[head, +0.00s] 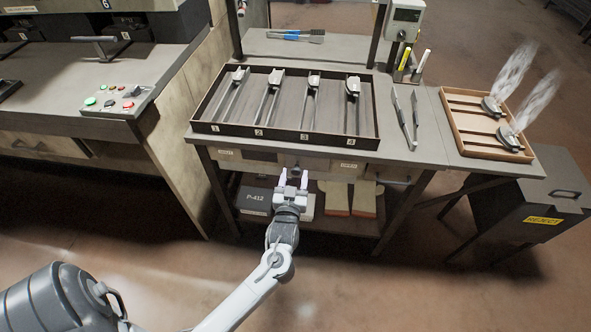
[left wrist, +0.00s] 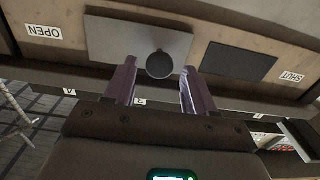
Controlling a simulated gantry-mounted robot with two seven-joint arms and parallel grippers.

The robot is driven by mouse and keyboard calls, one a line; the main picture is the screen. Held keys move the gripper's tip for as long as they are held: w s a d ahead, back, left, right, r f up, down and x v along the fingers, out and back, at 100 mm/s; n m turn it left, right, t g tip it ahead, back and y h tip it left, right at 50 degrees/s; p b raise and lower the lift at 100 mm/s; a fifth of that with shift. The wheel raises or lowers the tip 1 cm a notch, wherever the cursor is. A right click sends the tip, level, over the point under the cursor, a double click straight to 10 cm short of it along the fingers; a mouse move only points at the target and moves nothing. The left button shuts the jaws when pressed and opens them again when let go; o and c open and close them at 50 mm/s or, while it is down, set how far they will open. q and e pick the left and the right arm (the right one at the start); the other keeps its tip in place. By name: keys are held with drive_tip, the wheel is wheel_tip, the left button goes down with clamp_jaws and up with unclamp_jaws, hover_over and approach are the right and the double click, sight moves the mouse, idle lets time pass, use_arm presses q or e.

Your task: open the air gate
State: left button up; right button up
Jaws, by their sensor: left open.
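The air gate shows in the left wrist view as a light grey plate (left wrist: 115,40) with a round dark knob (left wrist: 160,64). It lies on a tan panel between an upside-down OPEN label (left wrist: 42,32) and a SHUT label (left wrist: 291,77). A dark rectangle (left wrist: 238,62) lies on the SHUT side of the plate. My left gripper (head: 294,176) is below the bench's front edge, facing the panel. In the left wrist view its open fingers (left wrist: 159,70) stand on either side of the knob; I cannot tell whether they touch it. My right gripper is not in view.
The bench carries a tray (head: 285,139) with several brake shoes in numbered lanes. A smaller wooden tray (head: 462,142) with two smoking shoes stands right. A lower shelf (head: 325,222) holds boxes and gloves.

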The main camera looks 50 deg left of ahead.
use_arm(q)
drive_tip(key=p+v, duration=0.2)
drive_tip(key=v, duration=0.6)
drive_tip(key=s+d+r+m+h+p, duration=0.4)
drive_tip(key=r+m+h+p, duration=0.15)
drive_tip(key=r+p, duration=0.35)
drive_tip(key=s+d+m+g+h+p, duration=0.1)
drive_tip(key=s+d+m+g+h, duration=0.15)
drive_tip(key=s+d+g, duration=0.35)
drive_tip(key=s+d+m+g+h+p, duration=0.1)
drive_tip(key=s+d+m+g+h, duration=0.2)
drive_tip(key=s, duration=0.4)
wheel_tip(320, 180, up, 38)
drive_tip(key=s+n+g+p, duration=0.1)
drive_tip(key=p, duration=3.7)
drive_tip(key=shift+s+g, duration=0.2)
drive_tip(key=shift+g, duration=0.1)
